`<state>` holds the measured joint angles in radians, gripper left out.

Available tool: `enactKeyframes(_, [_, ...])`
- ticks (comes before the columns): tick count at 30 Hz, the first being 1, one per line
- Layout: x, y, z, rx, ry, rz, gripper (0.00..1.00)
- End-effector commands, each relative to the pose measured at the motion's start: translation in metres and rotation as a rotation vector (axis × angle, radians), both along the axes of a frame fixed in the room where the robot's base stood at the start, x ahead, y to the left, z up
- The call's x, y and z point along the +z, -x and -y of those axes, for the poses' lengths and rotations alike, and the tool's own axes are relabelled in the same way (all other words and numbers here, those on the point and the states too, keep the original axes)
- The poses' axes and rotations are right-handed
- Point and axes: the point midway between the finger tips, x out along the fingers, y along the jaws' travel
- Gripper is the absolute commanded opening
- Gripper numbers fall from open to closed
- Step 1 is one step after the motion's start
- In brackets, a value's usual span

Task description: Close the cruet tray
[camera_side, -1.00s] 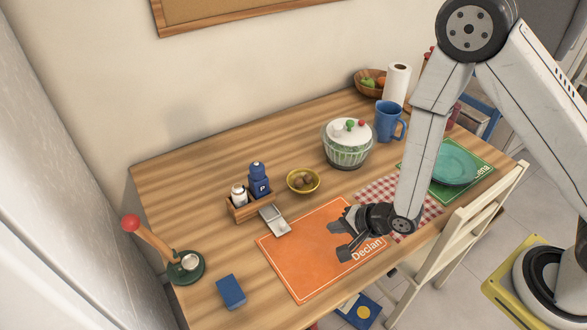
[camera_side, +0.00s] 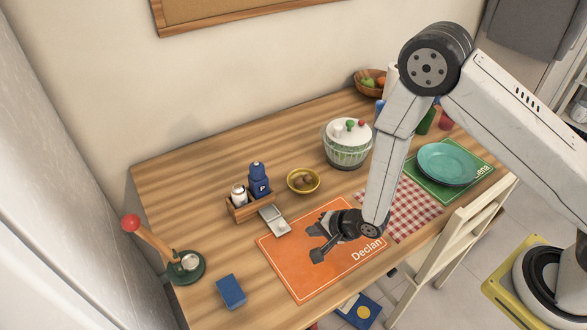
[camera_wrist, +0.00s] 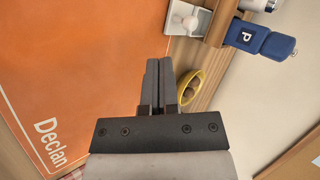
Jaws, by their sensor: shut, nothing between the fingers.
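The cruet stand (camera_side: 240,212) is a small wooden box holding a white-lidded shaker (camera_side: 239,195) and a blue bottle marked P (camera_side: 258,181). Its grey tray (camera_side: 274,220) sticks out at the front, towards the orange placemat. In the wrist view the tray (camera_wrist: 186,20) shows at the top with a pale knob, the wooden stand (camera_wrist: 219,22) just right of it. My gripper (camera_side: 314,251) is shut and empty above the orange placemat, to the right of and nearer than the tray, apart from it. In the wrist view its fingers (camera_wrist: 158,68) point up the picture, towards the tray.
The orange Declan placemat (camera_side: 288,275) lies below my gripper. A yellow bowl (camera_side: 303,180) stands right of the cruet stand. A blue box (camera_side: 231,291) and a green-based device with a red-knobbed lever (camera_side: 187,267) are at the left. A chair (camera_side: 450,240) stands at the front edge.

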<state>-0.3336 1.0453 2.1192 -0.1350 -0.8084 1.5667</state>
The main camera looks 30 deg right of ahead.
Motion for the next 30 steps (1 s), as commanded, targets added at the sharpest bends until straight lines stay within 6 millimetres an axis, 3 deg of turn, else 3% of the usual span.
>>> enactKeyframes(7, [-0.021,-0.018,-0.01,0.0,0.0,0.0,0.0])
enactKeyframes(16, [-0.021,-0.045,-0.023,0.001,0.0,0.002,0.0])
enactKeyframes(30, [-0.021,-0.052,-0.027,0.0,0.0,0.0,0.0])
